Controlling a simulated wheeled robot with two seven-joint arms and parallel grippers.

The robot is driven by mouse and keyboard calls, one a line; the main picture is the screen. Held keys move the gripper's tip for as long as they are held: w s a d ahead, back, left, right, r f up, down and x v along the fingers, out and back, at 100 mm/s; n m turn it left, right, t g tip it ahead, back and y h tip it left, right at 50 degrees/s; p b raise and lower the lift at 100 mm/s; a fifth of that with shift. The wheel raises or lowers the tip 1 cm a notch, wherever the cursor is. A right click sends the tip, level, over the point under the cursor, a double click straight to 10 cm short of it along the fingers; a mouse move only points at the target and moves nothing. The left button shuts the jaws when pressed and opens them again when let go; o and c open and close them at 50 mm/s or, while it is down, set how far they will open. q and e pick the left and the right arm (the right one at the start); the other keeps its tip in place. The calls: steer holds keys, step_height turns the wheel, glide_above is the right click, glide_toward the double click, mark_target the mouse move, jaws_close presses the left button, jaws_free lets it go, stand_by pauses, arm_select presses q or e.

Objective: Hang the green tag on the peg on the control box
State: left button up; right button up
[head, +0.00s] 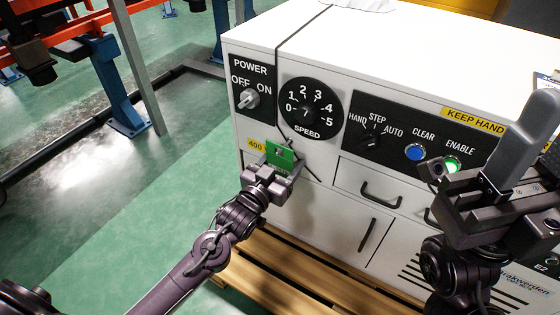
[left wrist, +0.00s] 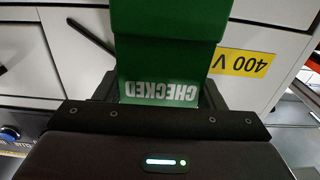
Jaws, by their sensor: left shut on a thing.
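The green tag (head: 281,156) is in front of the left part of the white control box's (head: 314,160) face, below the speed dial. My left gripper (head: 270,178) is shut on its lower part from below. In the left wrist view the tag (left wrist: 166,50) fills the top middle, with "CHECKED" upside down at the fingers. A thin dark rod (left wrist: 92,38) shows beside the tag; I cannot tell if it is the peg. Whether the tag touches the box or a peg is hidden. My right gripper (head: 490,185) is at the right, by a grey upright piece; its jaws are unclear.
The box carries a power switch (head: 248,98), a speed dial (head: 310,108), a mode knob (head: 371,136), lit blue (head: 415,152) and green buttons, and drawer handles (head: 381,195). It stands on a wooden pallet (head: 285,270). Green floor lies open at the left.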

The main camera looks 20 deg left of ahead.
arm_select(q)
steer(key=shift+w+a, duration=0.2)
steer(key=shift+w, duration=0.15)
